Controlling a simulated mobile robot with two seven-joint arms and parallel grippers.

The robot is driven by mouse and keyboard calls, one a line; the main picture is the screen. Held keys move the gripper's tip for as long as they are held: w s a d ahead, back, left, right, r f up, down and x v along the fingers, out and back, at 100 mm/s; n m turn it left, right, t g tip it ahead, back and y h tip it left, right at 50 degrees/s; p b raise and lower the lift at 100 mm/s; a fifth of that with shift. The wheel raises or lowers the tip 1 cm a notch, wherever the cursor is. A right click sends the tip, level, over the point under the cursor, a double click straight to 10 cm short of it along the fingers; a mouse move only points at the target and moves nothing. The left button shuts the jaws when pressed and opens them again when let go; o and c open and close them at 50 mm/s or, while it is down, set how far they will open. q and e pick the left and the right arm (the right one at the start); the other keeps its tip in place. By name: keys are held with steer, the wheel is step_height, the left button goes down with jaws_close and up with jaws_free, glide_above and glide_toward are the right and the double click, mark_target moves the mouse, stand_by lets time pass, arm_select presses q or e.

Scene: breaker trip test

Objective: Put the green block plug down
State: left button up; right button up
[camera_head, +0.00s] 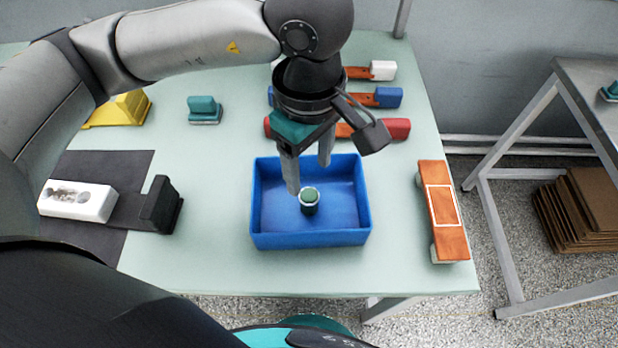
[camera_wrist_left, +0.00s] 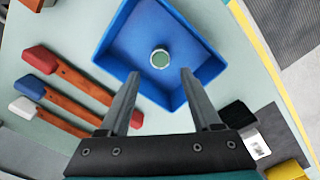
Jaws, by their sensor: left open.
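The green block plug (camera_head: 309,199) stands upright inside the blue tray (camera_head: 312,239), on its floor. It is a small dark green cylinder with a pale ring around its top. It also shows in the left wrist view (camera_wrist_left: 160,58), apart from the fingers. My left gripper (camera_head: 309,177) is open and empty, above the tray. Its fingers (camera_wrist_left: 161,88) are spread wide in the left wrist view. My right gripper is not seen in either view.
Several levers with white, blue and red (camera_head: 396,129) ends lie behind the tray. An orange bar (camera_head: 436,180) lies at the right table edge. A white block (camera_head: 78,201) and a black block (camera_head: 160,204) are on the left. A teal block (camera_head: 204,110) and a yellow one (camera_head: 124,108) stand behind.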

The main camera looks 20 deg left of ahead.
mark_target(309, 194)
arm_select(q)
steer(key=shift+r, duration=1.55)
